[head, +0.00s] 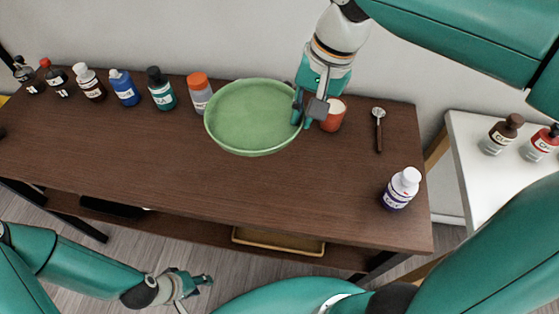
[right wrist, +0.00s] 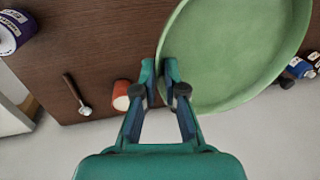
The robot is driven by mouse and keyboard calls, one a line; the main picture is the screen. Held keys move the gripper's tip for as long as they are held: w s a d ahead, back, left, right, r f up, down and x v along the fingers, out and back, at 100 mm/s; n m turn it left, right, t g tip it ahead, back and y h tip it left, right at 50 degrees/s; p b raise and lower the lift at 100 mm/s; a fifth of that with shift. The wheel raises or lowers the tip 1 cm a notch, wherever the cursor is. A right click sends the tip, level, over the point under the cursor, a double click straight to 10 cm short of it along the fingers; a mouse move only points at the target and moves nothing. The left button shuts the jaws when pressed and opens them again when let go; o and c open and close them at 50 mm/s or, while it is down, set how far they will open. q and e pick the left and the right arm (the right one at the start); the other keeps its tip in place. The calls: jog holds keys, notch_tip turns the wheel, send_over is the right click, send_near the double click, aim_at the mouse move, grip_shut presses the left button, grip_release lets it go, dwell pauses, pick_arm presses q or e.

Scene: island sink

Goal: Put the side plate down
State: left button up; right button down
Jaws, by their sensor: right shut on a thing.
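The side plate is a round green dish (head: 250,117), roughly level, at the middle back of the brown table (head: 300,185). My right gripper (head: 304,117) is shut on the plate's right rim. In the right wrist view the plate (right wrist: 235,50) fills the upper right, and the fingers of the right gripper (right wrist: 160,68) meet its edge. I cannot tell whether the plate's underside touches the table. My left gripper (head: 194,287) is low in front of the table, away from the plate; its opening is too small to judge.
An orange-red cup (head: 333,117) stands close beside my right gripper. A spoon (head: 378,130) and a white-capped bottle (head: 402,188) are further right. Several bottles, including an orange-capped one (head: 199,93), line the back left. The table's front middle is clear.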

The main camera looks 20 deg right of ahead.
aim_at(294, 176)
jog(key=d+b+x, duration=0.1)
jog(key=x, duration=0.5)
jog(key=s+d+x, duration=0.1)
jog(key=x, duration=0.5)
jog(key=s+d+f+b+x, duration=0.1)
jog(key=x, duration=0.5)
jog(key=shift+s+d+b, duration=0.1)
jog(key=shift+d+b, duration=0.1)
jog(key=shift+b, duration=0.1)
jog(key=shift+f, duration=0.2)
jog(key=c, duration=1.2)
grip_release()
jog(key=shift+c, duration=0.2)
jog(key=shift+r, duration=0.15)
jog(key=p+v, duration=0.1)
jog(key=v, duration=1.1)
jog(key=shift+p, duration=0.35)
